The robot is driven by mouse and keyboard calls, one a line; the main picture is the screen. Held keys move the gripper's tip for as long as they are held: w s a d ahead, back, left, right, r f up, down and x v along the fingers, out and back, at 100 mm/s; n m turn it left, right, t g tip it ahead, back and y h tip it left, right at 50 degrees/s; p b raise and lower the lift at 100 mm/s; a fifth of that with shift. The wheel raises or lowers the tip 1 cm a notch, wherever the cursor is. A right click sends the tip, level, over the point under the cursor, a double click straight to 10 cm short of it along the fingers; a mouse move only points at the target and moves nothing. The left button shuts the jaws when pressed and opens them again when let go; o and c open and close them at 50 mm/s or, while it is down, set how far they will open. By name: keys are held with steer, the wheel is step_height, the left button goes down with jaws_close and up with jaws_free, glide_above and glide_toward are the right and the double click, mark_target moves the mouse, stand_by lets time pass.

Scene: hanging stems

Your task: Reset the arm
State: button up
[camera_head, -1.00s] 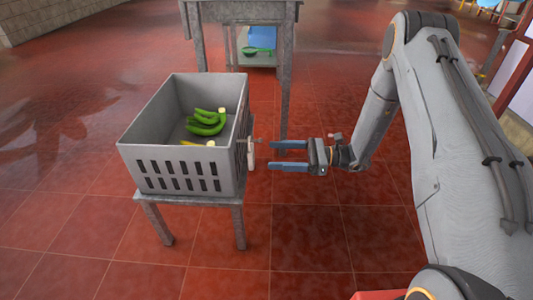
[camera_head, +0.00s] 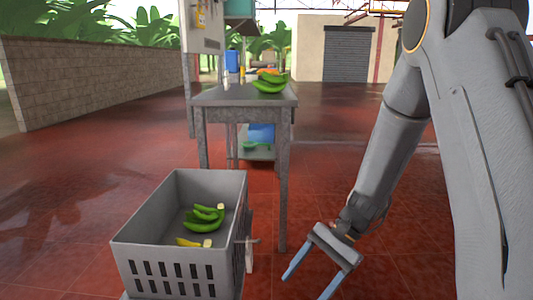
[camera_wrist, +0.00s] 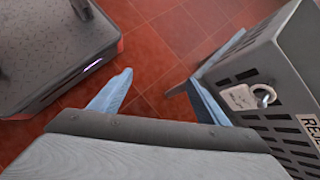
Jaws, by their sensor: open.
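My gripper (camera_head: 309,285) is open and empty, with its blue fingers apart and pointing down to the left. It is to the right of the grey crate (camera_head: 168,263), not touching it in the head view. In the wrist view my gripper (camera_wrist: 165,100) has its two blue fingers spread above the red floor, the right one close in view to the slotted side of the crate (camera_wrist: 285,65). My arm stands bent at the right of the head view.
The crate holds green bananas (camera_head: 205,220) and a yellow one (camera_head: 190,242). A grey table (camera_head: 225,97) behind it carries more green bananas (camera_head: 270,85). A tag (camera_wrist: 240,97) hangs on the crate's side. Open red floor lies right of the table.

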steer(key=s+d+r+n+t+h, duration=0.4)
steer(key=d+r+n+t+h, duration=0.3)
steer(key=d+r+n, duration=0.25)
steer(key=s+a+n+g, duration=0.2)
steer(key=s+a+n, duration=0.1)
steer(key=s+a, duration=0.55)
steer(key=s+a+n+g, duration=0.1)
steer(key=s+a+n, duration=0.35)
steer(key=a, duration=0.75)
steer(key=d+r+m+p, duration=0.3)
steer(key=d+r+p, duration=0.7)
steer(key=r+p, duration=0.3)
steer(key=s+d+r+m+p, duration=0.1)
steer(key=d+r+m+p, duration=0.3)
steer(key=d+r+p, duration=0.6)
step_height(320, 180, up, 4)
steer(key=p, duration=0.6)
steer(key=shift+d+r+m, duration=0.2)
steer(key=shift+d+m, duration=0.1)
steer(key=shift+d, duration=0.1)
steer(key=shift+s, duration=0.1)
